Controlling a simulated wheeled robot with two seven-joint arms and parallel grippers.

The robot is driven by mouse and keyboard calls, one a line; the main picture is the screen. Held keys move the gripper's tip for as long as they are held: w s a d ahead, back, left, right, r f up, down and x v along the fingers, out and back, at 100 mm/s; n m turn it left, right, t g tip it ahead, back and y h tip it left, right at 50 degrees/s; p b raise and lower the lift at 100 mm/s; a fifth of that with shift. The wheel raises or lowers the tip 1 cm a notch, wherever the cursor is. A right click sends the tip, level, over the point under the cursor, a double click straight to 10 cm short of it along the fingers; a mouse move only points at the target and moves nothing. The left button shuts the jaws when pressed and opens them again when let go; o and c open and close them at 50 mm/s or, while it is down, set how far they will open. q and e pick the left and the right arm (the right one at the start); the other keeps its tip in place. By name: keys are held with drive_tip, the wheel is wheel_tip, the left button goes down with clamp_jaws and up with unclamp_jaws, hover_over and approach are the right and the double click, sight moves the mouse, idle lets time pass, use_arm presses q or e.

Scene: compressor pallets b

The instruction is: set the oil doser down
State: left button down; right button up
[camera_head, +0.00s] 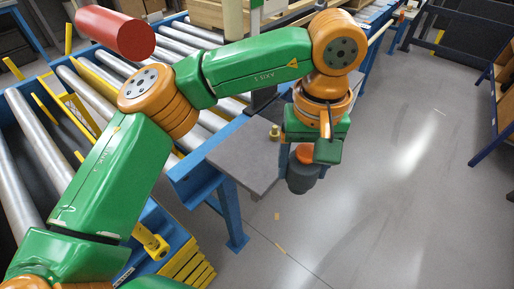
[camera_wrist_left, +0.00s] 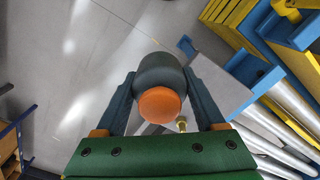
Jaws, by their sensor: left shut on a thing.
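The oil doser (camera_head: 301,179) is a dark grey bottle with an orange cap. My left gripper (camera_head: 304,158) is shut on it and holds it beside the right edge of the grey plate (camera_head: 245,160), seemingly over the floor. In the left wrist view, the doser (camera_wrist_left: 158,72) sits between both dark fingers of the gripper (camera_wrist_left: 158,90), with its orange cap facing the camera. The doser's exact height against the plate is hard to tell. My right gripper is out of view.
A small brass fitting (camera_head: 274,131) stands on the plate near its right edge. A roller conveyor with a blue frame (camera_head: 232,215) runs along the left. A red cylinder (camera_head: 115,33) is at the upper left. The grey floor (camera_head: 400,200) at right is clear.

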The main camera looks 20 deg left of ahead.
use_arm(q)
drive_tip(key=w+a, duration=0.1)
drive_tip(key=a, duration=0.2)
drive_tip(key=w+a+p, duration=0.1)
drive_tip(key=a, duration=0.1)
drive_tip(key=w+a, duration=0.1)
drive_tip(key=a, duration=0.2)
drive_tip(key=shift+w+a+p, duration=0.2)
drive_tip(key=shift+a+p, duration=0.1)
drive_tip(key=shift+a, duration=0.05)
drive_tip(key=f, duration=0.1)
drive_tip(key=f+p, duration=0.1)
drive_tip(key=f, duration=0.1)
drive_tip(key=shift+a+f, duration=0.15)
drive_tip(key=shift+a, duration=0.2)
drive_tip(key=shift+w+f, duration=0.1)
drive_tip(key=shift+f, duration=0.25)
unclamp_jaws()
drive_tip(key=shift+r, duration=0.1)
drive_tip(key=shift+r, duration=0.1)
wheel_tip(320, 180, up, 8)
drive_tip(key=shift+f+b, duration=0.2)
drive_tip(key=shift+b, duration=0.1)
drive_tip(key=shift+d+f, duration=0.1)
